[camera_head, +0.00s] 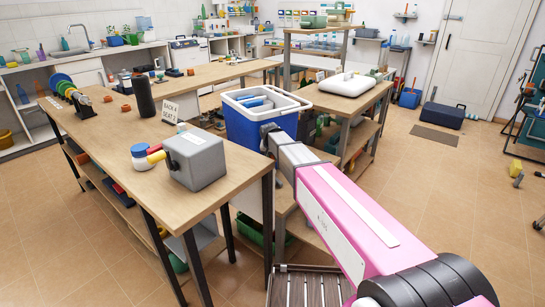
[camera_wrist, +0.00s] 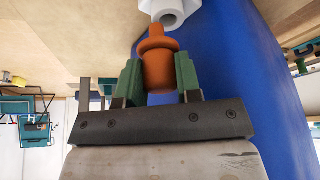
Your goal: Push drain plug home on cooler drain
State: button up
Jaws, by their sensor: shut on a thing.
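The blue cooler (camera_head: 250,122) with a white rim stands open at the middle of the head view, with blue and white items inside. Its blue wall (camera_wrist: 225,70) fills the right half of the wrist view. A white drain fitting (camera_wrist: 172,10) juts from that wall at the top of the wrist view. My gripper (camera_wrist: 158,75) is shut on an orange drain plug (camera_wrist: 156,48), between green fingers. The plug's narrow tip points at the drain and is at or just short of its mouth; I cannot tell if they touch. The head view hides gripper and plug.
A long wooden table (camera_head: 120,125) on the left holds a grey box (camera_head: 195,158), a white-and-blue jar (camera_head: 142,157), a black cylinder (camera_head: 143,95) and a small sign (camera_head: 170,111). A white lid-like thing (camera_head: 347,84) lies on the bench right of the cooler. Floor at right is mostly clear.

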jog(key=shift+w+f, duration=0.1)
jog(key=shift+f, duration=0.2)
jog(key=shift+r, duration=0.35)
jog(key=s+d+r, duration=0.4)
jog(key=d+r, duration=0.1)
jog(key=d, duration=0.4)
jog(key=s+d+r+n, duration=0.1)
jog(key=s+d+r, duration=0.3)
jog(key=d, duration=0.6)
jog(key=s+d+r, duration=0.4)
jog(key=d+r, duration=0.1)
jog(key=d, duration=0.4)
jog(key=w+a+f+n, duration=0.1)
jog(key=w+a, duration=0.3)
jog(key=a, duration=0.5)
jog(key=w+a+f+n+y, duration=0.1)
jog(key=w+a+f, duration=0.3)
jog(key=a, duration=0.6)
jog(key=w+a+f+n+y, duration=0.1)
jog(key=w+a, duration=0.3)
jog(key=a, duration=0.6)
jog(key=shift+a+f+n, duration=0.15)
jog(key=shift+f+n, duration=0.65)
jog(key=shift+f, duration=0.05)
jog(key=shift+f, duration=2.9)
